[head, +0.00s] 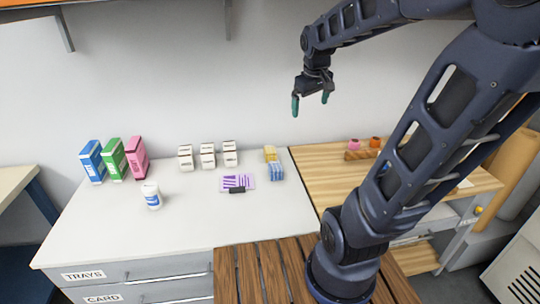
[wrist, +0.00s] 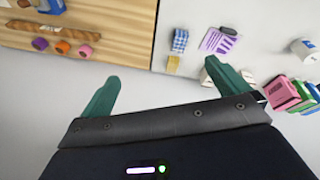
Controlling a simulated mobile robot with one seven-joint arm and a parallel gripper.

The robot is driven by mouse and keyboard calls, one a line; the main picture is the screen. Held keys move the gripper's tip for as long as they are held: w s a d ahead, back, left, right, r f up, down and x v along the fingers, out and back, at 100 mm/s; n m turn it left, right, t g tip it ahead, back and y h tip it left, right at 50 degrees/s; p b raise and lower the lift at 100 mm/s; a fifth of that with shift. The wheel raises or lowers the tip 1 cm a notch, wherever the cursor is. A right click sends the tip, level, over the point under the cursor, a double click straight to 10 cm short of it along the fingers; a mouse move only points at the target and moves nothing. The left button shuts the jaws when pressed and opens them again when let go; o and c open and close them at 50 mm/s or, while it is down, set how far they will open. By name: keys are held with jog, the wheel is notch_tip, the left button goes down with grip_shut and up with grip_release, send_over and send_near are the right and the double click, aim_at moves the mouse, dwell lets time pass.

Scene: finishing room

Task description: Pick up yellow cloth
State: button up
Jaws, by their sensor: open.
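The yellow cloth (head: 270,153) is a small folded block at the back right of the white counter, against the wall side. A blue checked cloth (head: 277,171) lies just in front of it. In the wrist view the yellow cloth (wrist: 173,63) shows between my finger tips but well beyond them, beside the blue checked cloth (wrist: 180,40). My gripper (head: 311,101) is open and empty, in the air above and to the right of the cloth, its green fingers pointing down.
A purple-striped card (head: 238,182) with a dark block lies left of the cloths. White boxes (head: 208,155), a white tub (head: 151,194) and coloured cartons (head: 115,158) stand farther left. A wooden bench (head: 330,170) with pink and orange pieces adjoins on the right. The front of the counter is clear.

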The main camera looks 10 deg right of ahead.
jog(key=w+a+f+n+g, duration=0.15)
jog(key=w+f+n, duration=0.25)
jog(key=w, duration=0.7)
jog(key=n+g+h, duration=0.2)
jog(key=n, duration=0.7)
send_over(270, 149)
jog(key=a, duration=0.2)
jog(key=a+x, duration=0.1)
jog(key=x, duration=0.6)
jog(key=a+x, duration=0.2)
jog(key=x, duration=0.6)
jog(key=a+f+x, duration=0.1)
jog(key=a+x, duration=0.1)
jog(key=x, duration=0.6)
jog(key=shift+w+a+f, duration=0.15)
jog(key=shift+w+f, duration=0.1)
jog(key=shift+w, duration=0.1)
jog(key=shift+w+a+f, duration=0.1)
jog(key=shift+w+f, duration=0.05)
jog(key=shift+f, duration=0.2)
jog(key=shift+w+f+n+h, duration=0.1)
jog(key=shift+f+n+h, duration=0.2)
jog(key=shift+f, duration=0.15)
jog(key=x, duration=1)
jog(key=shift+f, duration=0.15)
jog(key=c, duration=0.9)
